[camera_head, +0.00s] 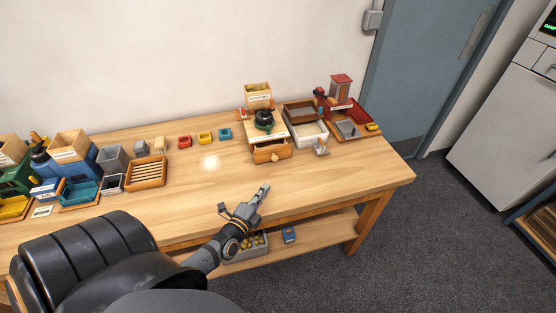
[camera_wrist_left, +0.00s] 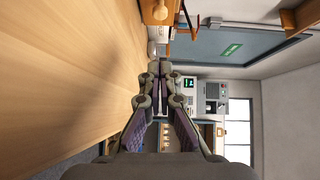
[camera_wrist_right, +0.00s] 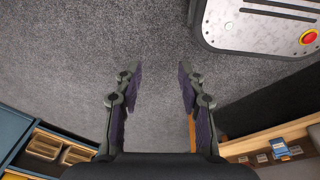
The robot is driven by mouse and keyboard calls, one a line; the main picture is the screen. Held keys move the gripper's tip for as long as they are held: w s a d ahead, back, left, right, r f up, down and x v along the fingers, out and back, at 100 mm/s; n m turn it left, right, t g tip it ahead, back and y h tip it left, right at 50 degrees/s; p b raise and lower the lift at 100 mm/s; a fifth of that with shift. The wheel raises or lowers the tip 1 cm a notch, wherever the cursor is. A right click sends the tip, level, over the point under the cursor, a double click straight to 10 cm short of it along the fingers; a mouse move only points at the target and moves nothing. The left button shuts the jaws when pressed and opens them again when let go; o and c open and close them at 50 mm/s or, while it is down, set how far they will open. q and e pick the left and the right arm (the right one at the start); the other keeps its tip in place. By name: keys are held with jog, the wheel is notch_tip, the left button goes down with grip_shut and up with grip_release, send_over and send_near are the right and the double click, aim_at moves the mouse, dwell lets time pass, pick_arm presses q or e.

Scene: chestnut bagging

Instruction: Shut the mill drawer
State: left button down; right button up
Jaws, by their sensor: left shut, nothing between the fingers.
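The wooden mill (camera_head: 265,127) with a black top stands toward the right part of the table. Its drawer (camera_head: 271,153) sticks out at the front, with a round knob on its face. The wooden knob also seems to show at the top of the left wrist view (camera_wrist_left: 160,13). My left gripper (camera_head: 263,190) is shut and empty over the table's front edge, in front of the drawer and apart from it. In the left wrist view its fingertips (camera_wrist_left: 160,68) meet. My right gripper (camera_wrist_right: 160,68) is open and empty over the grey floor; it is outside the head view.
Wooden and white trays (camera_head: 310,133) and a red machine (camera_head: 341,88) stand right of the mill. Small red, yellow and teal dishes (camera_head: 205,137) and a slatted wooden tray (camera_head: 147,172) lie to the left. The table between the gripper and drawer is clear.

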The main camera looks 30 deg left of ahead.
pick_arm(q)
jog(key=shift+w+r, duration=0.25)
jog(key=shift+w, duration=0.15)
jog(key=shift+w+a+f+b, duration=0.15)
jog(key=shift+w+b, duration=0.25)
jog(key=shift+w, duration=0.5)
jog(key=w, duration=0.2)
jog(key=w+b, duration=0.1)
jog(key=w, duration=0.2)
jog(key=w+a+b, duration=0.1)
jog(key=w, duration=0.1)
jog(key=shift+w+f, duration=0.2)
jog(key=shift+f, duration=0.2)
jog(key=shift+w+a+b, duration=0.3)
jog(key=shift+a, duration=0.2)
jog(key=shift+w+a+b, duration=0.25)
jog(key=shift+w+a, duration=0.05)
jog(key=shift+a, duration=0.2)
jog(key=shift+w+a, duration=0.15)
jog(key=shift+a, duration=0.1)
jog(key=shift+w+a+r, duration=0.1)
jog(key=shift+w+a, duration=0.05)
pick_arm(e)
jog(key=s+f, duration=0.2)
jog(key=f, duration=0.2)
jog(key=shift+s+d, duration=0.3)
jog(key=shift+s, duration=0.1)
jog(key=shift+w, duration=0.1)
